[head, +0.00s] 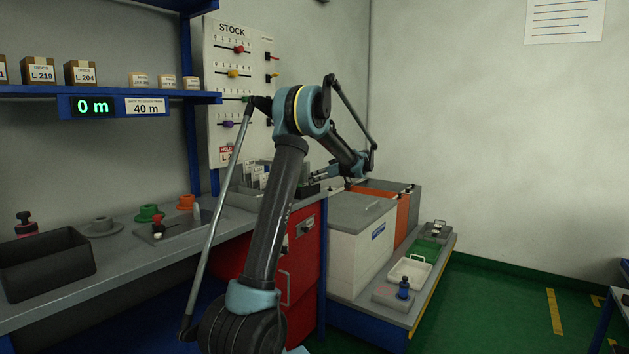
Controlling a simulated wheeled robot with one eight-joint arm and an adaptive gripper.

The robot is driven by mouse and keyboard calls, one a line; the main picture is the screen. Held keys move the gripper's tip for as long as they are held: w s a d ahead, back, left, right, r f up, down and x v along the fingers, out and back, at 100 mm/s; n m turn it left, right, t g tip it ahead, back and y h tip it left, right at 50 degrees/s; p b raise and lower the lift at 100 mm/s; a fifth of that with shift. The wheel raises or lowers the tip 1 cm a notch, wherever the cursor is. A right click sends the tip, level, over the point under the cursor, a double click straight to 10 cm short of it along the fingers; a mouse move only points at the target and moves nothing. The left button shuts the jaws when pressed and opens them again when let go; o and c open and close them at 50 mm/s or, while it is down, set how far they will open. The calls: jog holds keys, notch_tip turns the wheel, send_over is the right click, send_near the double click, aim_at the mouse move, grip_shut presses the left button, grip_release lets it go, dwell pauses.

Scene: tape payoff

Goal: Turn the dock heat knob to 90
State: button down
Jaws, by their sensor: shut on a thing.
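My gripper (321,177) is small in the head view, at the far right end of the grey counter, past the bend of my arm. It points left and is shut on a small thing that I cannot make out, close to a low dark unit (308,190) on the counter. I cannot tell for sure which part is the dock heat knob, and no dial marking or 90 is readable. My own arm hides part of the counter there.
A STOCK board (231,60) with coloured sliders hangs on the wall behind. A card holder (255,180) stands left of the gripper. A red cabinet (297,265) is below, and a white chest (362,235) stands to the right. Green floor (500,300) is open at right.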

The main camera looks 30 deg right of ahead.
jog(key=shift+w, duration=0.15)
jog(key=c, duration=1.9)
grip_release()
jog(key=shift+f, duration=0.1)
jog(key=shift+c, duration=0.2)
jog(key=v, duration=1.2)
jog(key=shift+w, duration=0.15)
